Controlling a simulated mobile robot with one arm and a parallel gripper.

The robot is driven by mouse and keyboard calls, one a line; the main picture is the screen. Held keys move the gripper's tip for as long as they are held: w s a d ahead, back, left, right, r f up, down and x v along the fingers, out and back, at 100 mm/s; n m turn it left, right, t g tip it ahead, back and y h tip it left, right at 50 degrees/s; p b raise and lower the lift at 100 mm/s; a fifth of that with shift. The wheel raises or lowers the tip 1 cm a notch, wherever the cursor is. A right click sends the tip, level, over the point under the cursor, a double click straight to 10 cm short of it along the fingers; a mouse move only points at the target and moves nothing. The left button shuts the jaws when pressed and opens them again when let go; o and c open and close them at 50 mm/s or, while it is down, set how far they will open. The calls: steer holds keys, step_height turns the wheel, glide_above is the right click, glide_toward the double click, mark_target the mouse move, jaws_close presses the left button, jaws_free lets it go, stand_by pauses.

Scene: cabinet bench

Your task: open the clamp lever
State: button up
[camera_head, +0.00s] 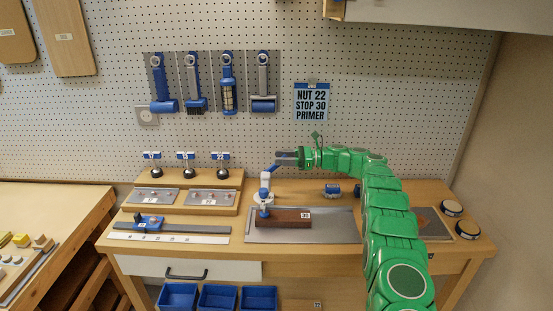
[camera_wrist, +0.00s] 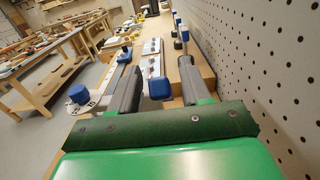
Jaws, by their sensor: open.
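The clamp (camera_head: 265,193) is a white upright fixture with blue parts beside the brown block marked 30 (camera_head: 290,216) on a grey plate. Its blue lever (camera_head: 271,172) slants up and to the right from the top of the clamp. My gripper (camera_head: 279,158) reaches in from the right, level, with its tips just above the lever's upper end. In the wrist view my gripper (camera_wrist: 155,85) is open, and a blue block-like end (camera_wrist: 159,88) shows between the fingers; I cannot tell whether it touches either one. Nothing is visibly held.
The pegboard (camera_head: 230,130) rises close behind the bench. A wooden stand (camera_head: 229,199) with several tags is to the left, and a blue-block rail (camera_head: 190,229) lies in front of it. A small blue item (camera_head: 332,190) lies behind the plate, below my arm.

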steer(key=shift+a, duration=1.15)
steer(key=shift+c, duration=0.3)
jaws_close()
